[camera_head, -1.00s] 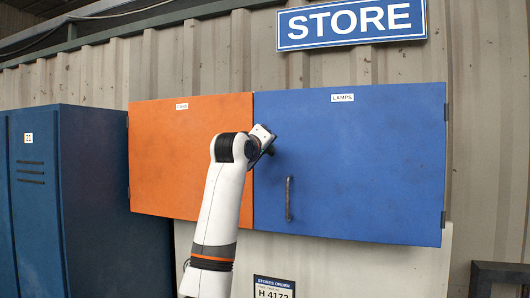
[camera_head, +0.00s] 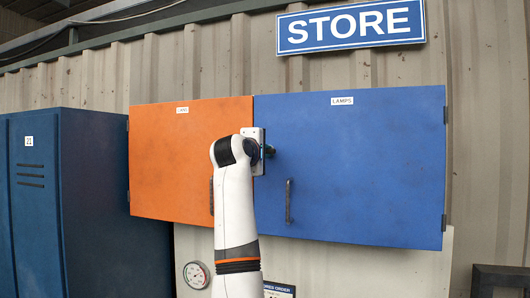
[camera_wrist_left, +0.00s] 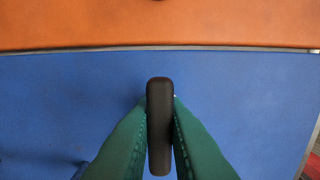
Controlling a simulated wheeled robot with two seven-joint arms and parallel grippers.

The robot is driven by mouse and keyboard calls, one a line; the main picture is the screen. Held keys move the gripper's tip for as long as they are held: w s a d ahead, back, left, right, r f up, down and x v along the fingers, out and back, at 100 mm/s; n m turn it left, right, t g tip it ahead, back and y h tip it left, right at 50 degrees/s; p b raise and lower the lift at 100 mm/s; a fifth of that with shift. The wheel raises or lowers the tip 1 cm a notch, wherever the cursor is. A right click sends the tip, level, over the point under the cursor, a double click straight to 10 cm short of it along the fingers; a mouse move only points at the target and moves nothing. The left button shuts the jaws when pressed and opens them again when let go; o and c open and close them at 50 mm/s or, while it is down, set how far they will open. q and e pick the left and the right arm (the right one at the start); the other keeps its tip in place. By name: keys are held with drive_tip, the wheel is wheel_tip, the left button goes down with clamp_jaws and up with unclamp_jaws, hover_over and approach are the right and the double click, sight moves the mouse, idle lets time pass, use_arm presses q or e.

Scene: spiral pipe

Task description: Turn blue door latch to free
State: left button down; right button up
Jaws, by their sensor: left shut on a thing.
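The blue door (camera_head: 350,190), labelled LAMPS, is flat and closed beside the orange door (camera_head: 175,160) in the head view. My left gripper (camera_head: 271,150) is at the blue door's left edge, near the seam. In the left wrist view its green fingers are shut on the dark latch (camera_wrist_left: 160,125), one on each side. The latch lies at a right angle to the seam, over the blue door (camera_wrist_left: 60,100), and its end appears just short of the seam. In the head view my wrist mostly hides the latch. My right gripper is not in view.
A dark handle (camera_head: 289,200) stands out from the blue door below my gripper. Another handle (camera_head: 212,196) on the orange door is beside my forearm. A dark blue locker (camera_head: 110,200) stands at left, and a round gauge (camera_head: 196,275) is on the wall below.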

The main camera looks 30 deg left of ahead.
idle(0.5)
use_arm(q)
drive_tip(key=c, duration=1.4)
unclamp_jaws()
drive_tip(key=shift+a, duration=0.1)
drive_tip(key=shift+c, duration=0.2)
drive_tip(key=b+v, duration=0.6)
drive_tip(key=v, duration=0.6)
drive_tip(key=shift+f, duration=0.1)
